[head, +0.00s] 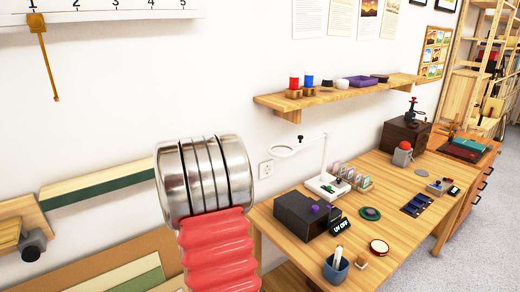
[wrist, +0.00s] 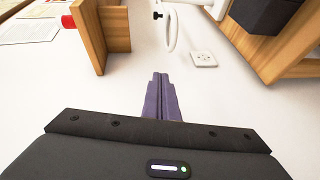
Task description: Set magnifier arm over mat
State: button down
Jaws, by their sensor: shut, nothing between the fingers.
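The white magnifier (head: 284,151) stands on the wooden desk, its ring reaching left towards the wall on a thin arm above a white base (head: 327,187). Its ring also shows edge-on in the wrist view (wrist: 171,38).
A wooden shelf (head: 335,94) with small items hangs above the desk (head: 333,252). A dark box (head: 301,216), a UV OFF sign (head: 341,226) and a pen cup (head: 336,268) crowd the desk's near left. A wall socket (wrist: 203,60) is behind the magnifier.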

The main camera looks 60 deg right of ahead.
jog(key=d+f+n+t+h, duration=0.1)
jog(key=d+f, duration=0.4)
jog(key=d, duration=0.5)
jog(key=shift+s+d+f+n+t+h, duration=0.2)
jog(key=shift+d+f+n+t+h, duration=0.15)
jog(key=shift+n, duration=0.45)
jog(key=d, duration=1)
jog(key=shift+w, duration=0.3)
jog(key=shift+a, duration=0.25)
